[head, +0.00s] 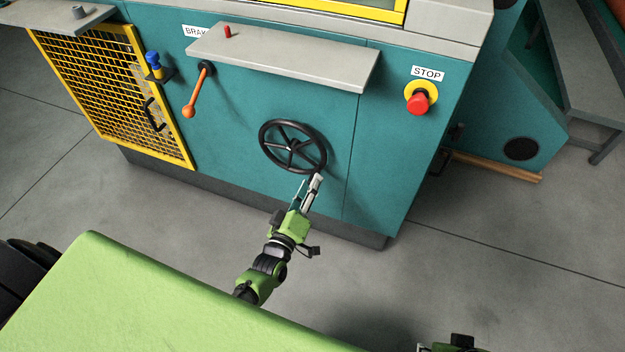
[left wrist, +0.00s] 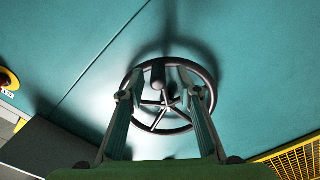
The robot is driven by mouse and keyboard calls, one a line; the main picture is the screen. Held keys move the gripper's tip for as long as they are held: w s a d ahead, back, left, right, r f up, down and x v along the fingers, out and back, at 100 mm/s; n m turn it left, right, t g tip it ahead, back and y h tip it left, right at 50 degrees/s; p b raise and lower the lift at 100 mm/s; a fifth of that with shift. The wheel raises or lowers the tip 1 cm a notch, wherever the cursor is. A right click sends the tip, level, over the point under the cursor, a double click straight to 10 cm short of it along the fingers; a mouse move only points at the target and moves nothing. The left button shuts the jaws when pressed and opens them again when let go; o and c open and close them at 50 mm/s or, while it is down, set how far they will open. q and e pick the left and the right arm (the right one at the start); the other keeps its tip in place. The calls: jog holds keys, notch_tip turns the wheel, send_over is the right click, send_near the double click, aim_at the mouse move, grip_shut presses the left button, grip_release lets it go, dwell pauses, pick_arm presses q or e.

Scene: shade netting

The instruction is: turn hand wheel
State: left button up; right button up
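The black hand wheel (head: 292,147) is mounted on the teal machine front, with spokes and a round hub. It also shows in the left wrist view (left wrist: 180,127). A dark grip (left wrist: 158,74) stands out from its rim towards the camera. My left gripper (head: 316,180) is at the lower right of the wheel in the head view. Its two fingers are apart, one on each side of the grip in the left wrist view (left wrist: 160,94). I cannot tell whether either finger touches it. Only a bit of my right arm shows at the bottom edge; its fingers are out of sight.
A grey shelf (head: 285,57) juts out above the wheel. An orange brake lever (head: 195,95) is to the left, beside a yellow mesh guard (head: 115,85). A red stop button (head: 418,103) is to the right. Floor (head: 500,240) at the right is clear.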

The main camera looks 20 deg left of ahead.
pick_arm(q)
jog(key=s, duration=0.9)
jog(key=shift+s, duration=0.3)
